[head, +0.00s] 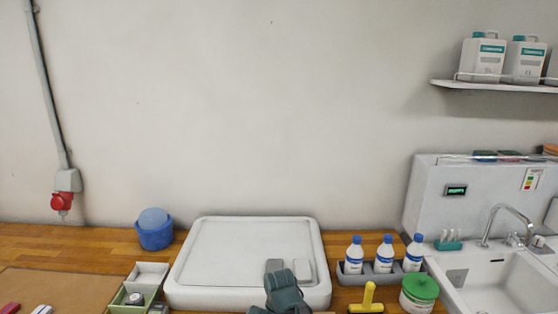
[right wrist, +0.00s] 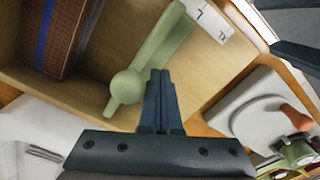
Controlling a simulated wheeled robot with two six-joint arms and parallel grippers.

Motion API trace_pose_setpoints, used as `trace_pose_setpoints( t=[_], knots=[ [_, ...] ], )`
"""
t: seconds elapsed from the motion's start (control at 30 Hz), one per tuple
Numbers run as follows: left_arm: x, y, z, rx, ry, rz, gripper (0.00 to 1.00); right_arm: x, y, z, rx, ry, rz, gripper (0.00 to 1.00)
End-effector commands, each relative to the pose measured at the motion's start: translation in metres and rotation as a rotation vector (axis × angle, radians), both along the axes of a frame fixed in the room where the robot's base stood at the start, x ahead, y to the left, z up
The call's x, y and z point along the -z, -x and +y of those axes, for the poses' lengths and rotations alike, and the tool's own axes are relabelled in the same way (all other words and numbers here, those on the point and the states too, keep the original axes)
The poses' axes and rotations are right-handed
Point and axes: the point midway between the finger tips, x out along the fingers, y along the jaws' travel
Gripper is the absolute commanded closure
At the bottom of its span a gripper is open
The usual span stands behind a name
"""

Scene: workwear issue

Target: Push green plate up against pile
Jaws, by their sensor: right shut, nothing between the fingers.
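In the right wrist view, the pale green plate (right wrist: 165,43) stands in a light wooden bin (right wrist: 115,25), seen almost edge-on as a slanting bar with a round green knob (right wrist: 127,86). The pile (right wrist: 78,28), brown with a blue band, is at the upper left of the bin. Bare bin floor shows between the pile and the plate. My right gripper (right wrist: 160,73) is shut and empty, its tips beside the knob and close to the plate; I cannot tell whether they touch. The plate and pile are not visible in the head view. My left gripper is not identifiable.
A white label (right wrist: 210,20) is on the bin's edge. In the head view, the wooden counter holds a white tray-like slab (head: 240,235), a blue tub (head: 155,236), several bottles in a grey rack (head: 352,276) and a green-lidded jar (head: 420,288). A sink (head: 500,285) is at right.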

Motion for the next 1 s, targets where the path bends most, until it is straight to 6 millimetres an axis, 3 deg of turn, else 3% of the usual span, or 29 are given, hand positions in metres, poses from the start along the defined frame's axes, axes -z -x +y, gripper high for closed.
trace_pose_setpoints(
  t=[0.87,1.0],
  knots=[
    [0.0,0.0,0.0,0.0,0.0,0.0,0.45,0.0,0.0,-0.058,0.002,0.001,-0.001,1.0],
    [0.0,0.0,0.0,0.0,0.0,0.0,0.45,0.0,0.0,-0.058,0.001,0.001,-0.001,1.0]
  ],
)
